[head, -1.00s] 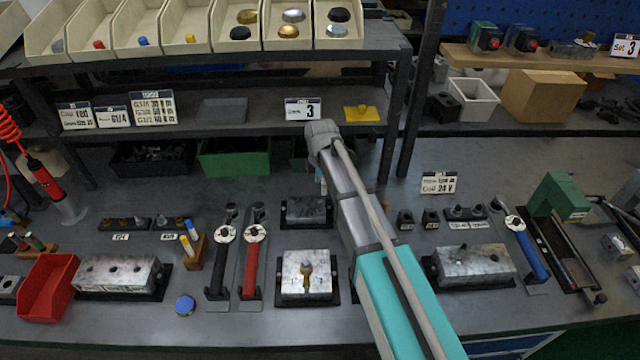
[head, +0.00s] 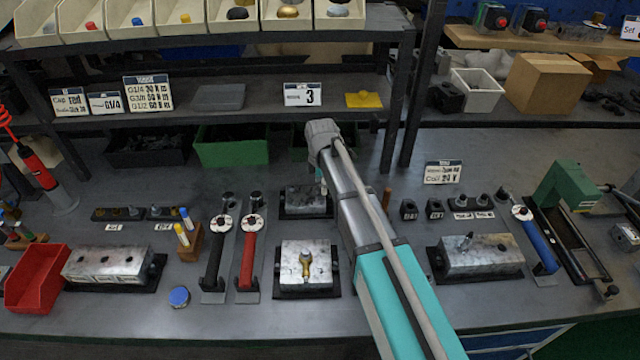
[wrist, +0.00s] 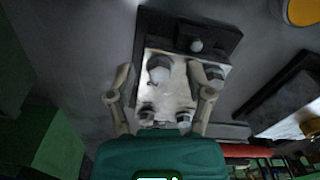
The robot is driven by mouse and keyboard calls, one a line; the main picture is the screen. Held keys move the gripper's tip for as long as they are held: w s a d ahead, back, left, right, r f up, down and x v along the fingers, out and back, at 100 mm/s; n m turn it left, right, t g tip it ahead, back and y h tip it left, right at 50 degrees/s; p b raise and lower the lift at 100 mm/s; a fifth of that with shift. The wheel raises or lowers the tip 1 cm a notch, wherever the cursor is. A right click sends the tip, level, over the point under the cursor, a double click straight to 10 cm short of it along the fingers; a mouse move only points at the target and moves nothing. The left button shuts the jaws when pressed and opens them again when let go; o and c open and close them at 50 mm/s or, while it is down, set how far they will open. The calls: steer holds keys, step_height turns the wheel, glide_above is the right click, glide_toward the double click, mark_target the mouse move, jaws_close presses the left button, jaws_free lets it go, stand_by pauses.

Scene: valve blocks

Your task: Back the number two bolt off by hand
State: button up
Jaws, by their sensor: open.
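A metal valve block (wrist: 178,92) with several bolts on its face fills the middle of the wrist view. One bolt head (wrist: 158,70) is at its upper left, another (wrist: 213,73) at its upper right, and two darker ones sit lower. No number is readable on any bolt, so I cannot tell which is number two. My gripper (wrist: 162,98) is open, its two fingers apart on either side of the block's picture; no bolt is between closed jaws. In the head view, my arm hides most of the gripper, beside the rear block (head: 305,200).
A front block with a brass fitting (head: 306,268), a red-handled wrench (head: 248,262), a black-handled wrench (head: 216,262) and a right block (head: 480,256) stand nearby. A shelf with cards (head: 303,95) spans behind.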

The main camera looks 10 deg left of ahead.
jaws_close()
steer(key=shift+n, duration=0.4)
steer(key=shift+n, duration=1.5)
steer(key=shift+a+n, duration=0.1)
steer(key=shift+n, duration=4.1)
steer(key=shift+a+n, duration=0.1)
steer(key=shift+n, duration=1.8)
